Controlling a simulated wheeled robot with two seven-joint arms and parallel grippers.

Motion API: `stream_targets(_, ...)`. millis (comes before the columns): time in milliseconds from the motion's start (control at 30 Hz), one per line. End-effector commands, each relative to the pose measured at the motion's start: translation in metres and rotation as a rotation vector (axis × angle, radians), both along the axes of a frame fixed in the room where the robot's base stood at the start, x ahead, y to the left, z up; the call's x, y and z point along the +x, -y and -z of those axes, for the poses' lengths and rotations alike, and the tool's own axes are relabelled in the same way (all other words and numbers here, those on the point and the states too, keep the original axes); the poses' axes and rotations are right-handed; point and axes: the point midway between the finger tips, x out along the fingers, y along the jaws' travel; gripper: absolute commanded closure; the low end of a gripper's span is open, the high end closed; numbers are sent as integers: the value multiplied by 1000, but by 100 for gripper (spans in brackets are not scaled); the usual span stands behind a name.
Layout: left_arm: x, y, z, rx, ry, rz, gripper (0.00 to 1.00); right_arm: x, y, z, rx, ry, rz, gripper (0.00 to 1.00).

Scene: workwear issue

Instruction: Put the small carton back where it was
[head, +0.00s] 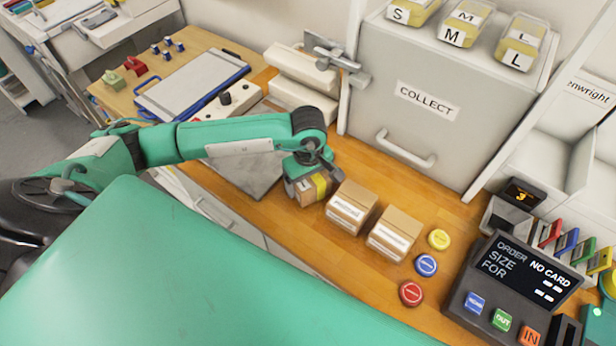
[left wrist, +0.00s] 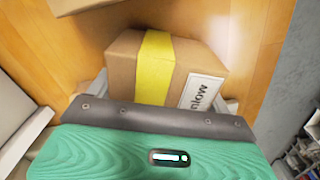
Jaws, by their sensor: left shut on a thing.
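The small carton (head: 306,192) is brown cardboard with a yellow band and a white label. It is at the left end of a row of cartons on the wooden counter. My left gripper (head: 312,178) is shut on it from above. In the left wrist view the small carton (left wrist: 165,68) sits between the fingers of my left gripper (left wrist: 163,88), with its yellow band and part of its label showing. I cannot tell whether its underside touches the counter. My right gripper is not in view.
Two larger labelled cartons (head: 351,207) (head: 394,234) stand just right of the small carton. Yellow, blue and red round buttons (head: 426,265) lie further right, before an order terminal (head: 520,275). A grey COLLECT cabinet (head: 430,105) stands behind. A grey plate (head: 248,172) lies to the left.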

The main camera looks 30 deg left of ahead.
Motion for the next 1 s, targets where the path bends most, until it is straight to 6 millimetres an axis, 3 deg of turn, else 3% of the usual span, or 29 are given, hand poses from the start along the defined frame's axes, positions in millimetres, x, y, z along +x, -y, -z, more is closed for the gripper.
stream_targets(333, 0, 0, 4, 0, 2, 0, 52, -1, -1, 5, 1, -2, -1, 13)
stream_targets(367, 0, 0, 4, 0, 1, 0, 16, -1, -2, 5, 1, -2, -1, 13)
stream_targets(467, 0, 0, 3, 0, 1, 0, 0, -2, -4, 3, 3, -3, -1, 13)
stream_targets(833, 1, 0, -3, -1, 3, 0, 0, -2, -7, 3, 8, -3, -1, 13)
stream_targets(1000, 2, 0, -33, -1, 8, 1, 0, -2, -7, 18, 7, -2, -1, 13)
